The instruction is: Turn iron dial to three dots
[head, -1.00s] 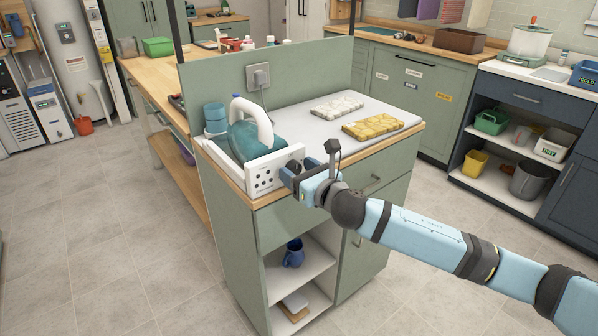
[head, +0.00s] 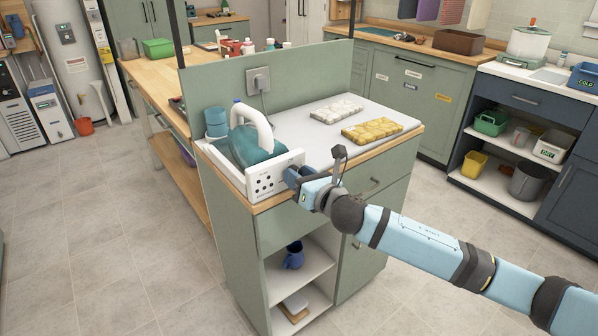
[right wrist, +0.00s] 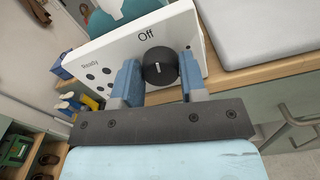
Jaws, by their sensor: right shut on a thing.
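The iron (head: 256,148) has a teal body and white handle and rests in a white stand on the cabinet top. The stand's white front panel (head: 263,184) carries several black dots. In the right wrist view the panel (right wrist: 108,62) reads "Ready" and "Off". My right gripper (head: 294,176) is at the panel's right end. In the wrist view its two blue fingers (right wrist: 160,80) are shut on the dial. My left gripper is not in view.
A teal canister (head: 216,122) stands behind the iron. A green back panel (head: 310,72) with a socket (head: 258,80) rises behind. Floor at the left is clear.

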